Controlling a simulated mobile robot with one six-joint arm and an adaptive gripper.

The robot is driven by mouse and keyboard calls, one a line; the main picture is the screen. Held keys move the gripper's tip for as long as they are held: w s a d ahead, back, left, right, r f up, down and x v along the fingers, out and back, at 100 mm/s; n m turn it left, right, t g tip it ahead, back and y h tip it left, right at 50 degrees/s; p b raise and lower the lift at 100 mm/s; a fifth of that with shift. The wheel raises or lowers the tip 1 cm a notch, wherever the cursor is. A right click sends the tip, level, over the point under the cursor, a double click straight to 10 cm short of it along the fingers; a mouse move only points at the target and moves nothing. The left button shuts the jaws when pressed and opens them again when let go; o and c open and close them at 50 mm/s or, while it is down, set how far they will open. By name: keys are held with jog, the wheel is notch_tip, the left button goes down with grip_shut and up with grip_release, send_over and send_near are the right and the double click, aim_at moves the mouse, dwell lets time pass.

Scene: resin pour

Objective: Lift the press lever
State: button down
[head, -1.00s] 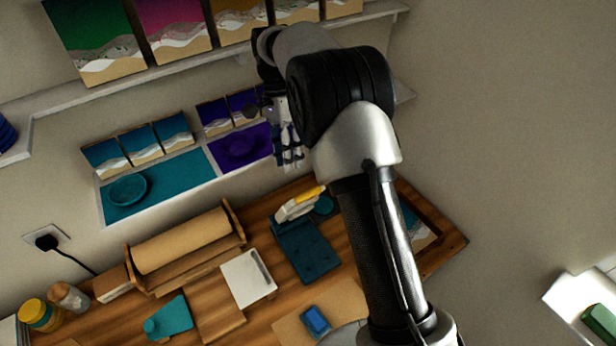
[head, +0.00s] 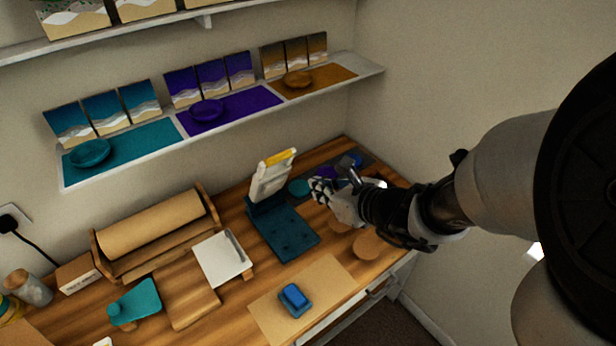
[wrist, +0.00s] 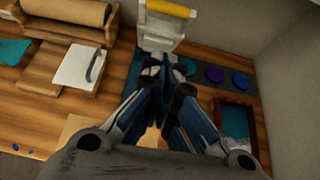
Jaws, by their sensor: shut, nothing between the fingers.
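The press has a dark teal base (head: 285,232) on the wooden bench and a pale lever (head: 270,180) with a yellow handle (head: 280,157). The lever stands up at the back of the base, tilted, with the handle at its top. My gripper (head: 320,188) is shut and empty, to the right of the lever and apart from it in the head view. In the wrist view my gripper (wrist: 165,78) points toward the press, with the lever (wrist: 160,28) and yellow handle (wrist: 171,8) beyond the fingertips. The fingers hide much of the base there.
A paper roll holder (head: 155,235), a white board (head: 222,258) and a blue block (head: 295,296) on a brown sheet share the bench. Coloured round pots (wrist: 214,74) and a framed tray (wrist: 237,120) lie right of the press. A shelf (head: 230,120) hangs above.

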aim_at(280, 157)
jog(key=w+r+b+x, duration=0.1)
jog(key=r+b+x, duration=0.1)
jog(key=x, duration=1.1)
jog(key=shift+a, duration=0.2)
jog(key=shift+w+r, duration=0.1)
jog(key=shift+r, duration=0.1)
jog(key=w+r+p, duration=0.1)
jog(key=p, duration=0.1)
jog(key=w+a+r+p, duration=0.1)
jog(key=p, duration=0.2)
jog(key=shift+w+a+r+g+h, duration=0.1)
jog(key=shift+w+a+g+h, duration=0.05)
jog(key=shift+a+g+h, duration=0.2)
jog(key=shift+w+a+g+p, duration=0.1)
jog(key=shift+w+g+p, duration=0.15)
jog(key=shift+p, duration=0.4)
